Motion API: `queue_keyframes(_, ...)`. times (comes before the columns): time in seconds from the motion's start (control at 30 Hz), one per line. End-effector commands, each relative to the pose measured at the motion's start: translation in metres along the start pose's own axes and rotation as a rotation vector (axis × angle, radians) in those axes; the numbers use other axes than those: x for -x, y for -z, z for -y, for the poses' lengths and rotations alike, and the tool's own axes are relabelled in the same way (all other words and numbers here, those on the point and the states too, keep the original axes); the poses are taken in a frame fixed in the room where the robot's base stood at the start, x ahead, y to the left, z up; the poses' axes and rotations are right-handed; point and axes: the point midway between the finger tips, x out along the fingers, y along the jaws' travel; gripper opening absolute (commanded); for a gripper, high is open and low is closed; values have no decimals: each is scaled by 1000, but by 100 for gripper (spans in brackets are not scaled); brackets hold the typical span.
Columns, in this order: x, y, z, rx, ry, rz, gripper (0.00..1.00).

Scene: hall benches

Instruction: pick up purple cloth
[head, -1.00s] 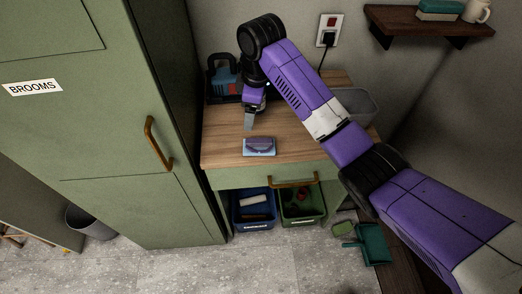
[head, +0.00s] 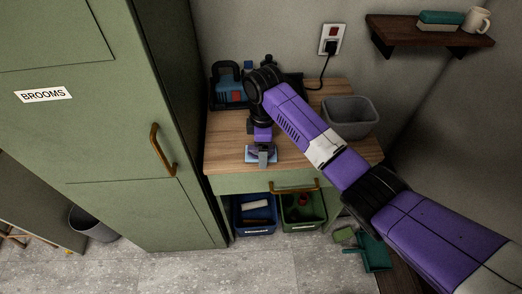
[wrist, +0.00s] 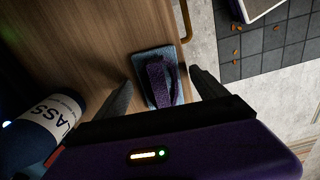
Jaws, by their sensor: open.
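The purple cloth (wrist: 158,84) lies folded on a flat blue-grey piece (wrist: 172,62) on the wooden bench top, near its front edge. In the wrist view, my gripper (wrist: 163,90) is open and empty, with one finger on each side of the cloth; I cannot tell whether either finger touches it. In the head view, my gripper (head: 262,157) is low over the front of the bench and covers most of the cloth. Part of the blue-grey piece (head: 249,158) shows beside the fingers.
A bottle labelled GLASS (wrist: 52,122) stands left in the wrist view. A dark caddy (head: 226,88) is at the bench's back, and a grey bin (head: 350,116) at its right. A drawer handle (head: 295,187) juts out in front. The tall green cabinet (head: 100,130) stands close on the left.

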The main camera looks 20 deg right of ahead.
Motion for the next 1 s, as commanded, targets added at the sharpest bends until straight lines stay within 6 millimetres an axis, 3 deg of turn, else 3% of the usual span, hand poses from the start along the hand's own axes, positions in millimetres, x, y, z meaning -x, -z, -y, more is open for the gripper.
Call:
queue_keyframes(0.2, -1, 0, 0, 0, 0, 0, 82)
queue_keyframes(0.23, -1, 0, 0, 0, 0, 0, 78)
queue_keyframes(0.53, -1, 0, 0, -1, 0, 0, 19)
queue_keyframes(1.0, 10, 0, -1, -1, -1, -1, 17)
